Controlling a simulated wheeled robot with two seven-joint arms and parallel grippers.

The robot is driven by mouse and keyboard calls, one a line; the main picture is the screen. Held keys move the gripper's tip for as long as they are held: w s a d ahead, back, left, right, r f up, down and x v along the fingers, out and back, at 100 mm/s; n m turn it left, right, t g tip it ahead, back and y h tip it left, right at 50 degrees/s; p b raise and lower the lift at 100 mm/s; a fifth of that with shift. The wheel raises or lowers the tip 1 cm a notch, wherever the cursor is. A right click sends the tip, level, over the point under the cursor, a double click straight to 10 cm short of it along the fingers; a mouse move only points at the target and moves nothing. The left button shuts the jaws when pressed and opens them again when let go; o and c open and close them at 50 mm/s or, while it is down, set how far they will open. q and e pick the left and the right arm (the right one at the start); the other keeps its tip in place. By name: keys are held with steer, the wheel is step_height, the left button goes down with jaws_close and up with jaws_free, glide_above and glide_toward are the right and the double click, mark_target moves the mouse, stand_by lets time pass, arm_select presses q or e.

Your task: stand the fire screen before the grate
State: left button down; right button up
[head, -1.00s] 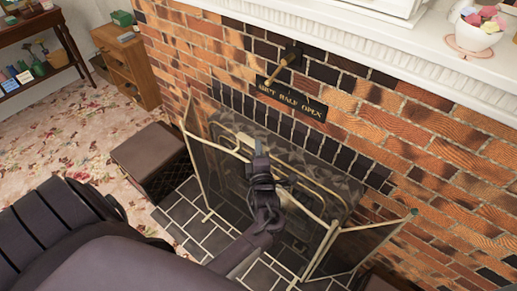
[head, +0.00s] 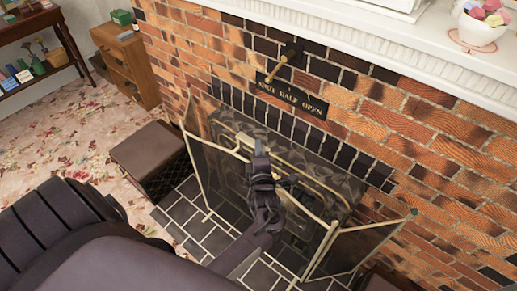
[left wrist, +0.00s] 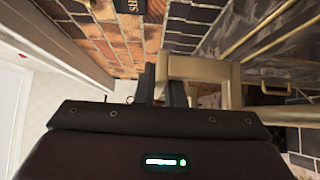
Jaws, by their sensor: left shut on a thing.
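The fire screen (head: 210,165) has brass-coloured frames, dark see-through mesh and folded side panels. It stands upright over the tiled hearth, in front of the dark fireplace opening; whether all its feet touch the tiles is hidden. My left gripper (head: 261,150) is shut on the brass handle at the screen's top middle. In the left wrist view the fingers (left wrist: 166,82) close on the pale brass handle (left wrist: 203,69). The grate behind is seen only dimly through the mesh. My left arm hides part of the middle panel. My right gripper is out of view.
A brick wall (head: 440,180) with a white mantel (head: 350,58) rises behind. A brass lever (head: 285,65) sits above a black plaque (head: 291,95). A dark box (head: 148,152) stands left of the hearth (head: 205,238). Floral carpet (head: 70,135) lies open at left.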

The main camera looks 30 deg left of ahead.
arm_select(q)
steer(key=shift+r, duration=0.2)
stand_by(0.6)
steer(key=c, duration=1.5)
jaws_free()
steer(key=shift+s+d, duration=0.1)
steer(key=shift+o, duration=0.7)
steer(key=shift+s+f, duration=0.1)
steer(key=shift+f, duration=0.3)
steer(key=shift+o, duration=1.2)
steer(key=shift+r, duration=0.1)
